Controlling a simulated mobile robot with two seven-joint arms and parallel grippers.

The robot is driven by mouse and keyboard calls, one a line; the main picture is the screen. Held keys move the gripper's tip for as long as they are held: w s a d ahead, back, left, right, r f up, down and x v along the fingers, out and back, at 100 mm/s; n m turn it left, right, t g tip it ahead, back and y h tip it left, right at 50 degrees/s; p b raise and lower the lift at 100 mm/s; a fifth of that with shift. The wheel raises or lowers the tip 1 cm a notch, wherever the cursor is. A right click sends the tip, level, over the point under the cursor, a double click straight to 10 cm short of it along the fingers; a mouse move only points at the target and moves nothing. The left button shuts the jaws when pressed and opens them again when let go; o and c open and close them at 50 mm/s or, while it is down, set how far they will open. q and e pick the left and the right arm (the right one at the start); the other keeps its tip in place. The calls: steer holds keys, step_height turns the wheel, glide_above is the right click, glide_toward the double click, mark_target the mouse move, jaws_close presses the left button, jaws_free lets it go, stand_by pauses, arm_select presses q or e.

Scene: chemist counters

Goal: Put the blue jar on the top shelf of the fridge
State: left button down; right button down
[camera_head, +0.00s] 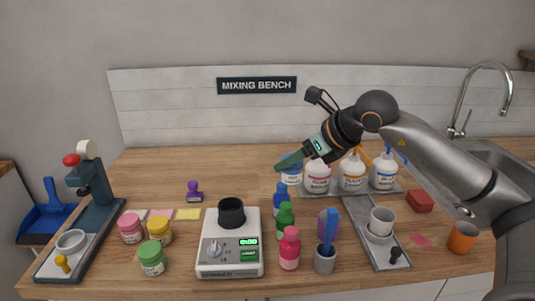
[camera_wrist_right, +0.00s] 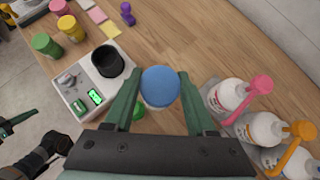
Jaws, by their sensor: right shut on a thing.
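The blue jar (camera_head: 291,177) is at the middle of the bench, with its label facing the head camera. In the right wrist view its round blue lid (camera_wrist_right: 160,87) sits between the green fingers. My right gripper (camera_head: 290,161) reaches in from the right and is shut on the jar; it also shows in the wrist view (camera_wrist_right: 158,100). I cannot tell whether the jar's base touches the bench. My left gripper (camera_wrist_right: 14,121) shows only partly at the left edge of the wrist view, its opening unclear. The fridge is not in view.
A tray of white bottles (camera_head: 351,175) stands just right of the jar. Blue, green and pink bottles (camera_head: 289,248) stand in front of it. A scale (camera_head: 213,258) with a black cup is at front left.

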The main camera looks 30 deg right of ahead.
arm_select(q)
steer(key=shift+s, duration=0.1)
arm_select(e)
steer(key=shift+s, duration=0.1)
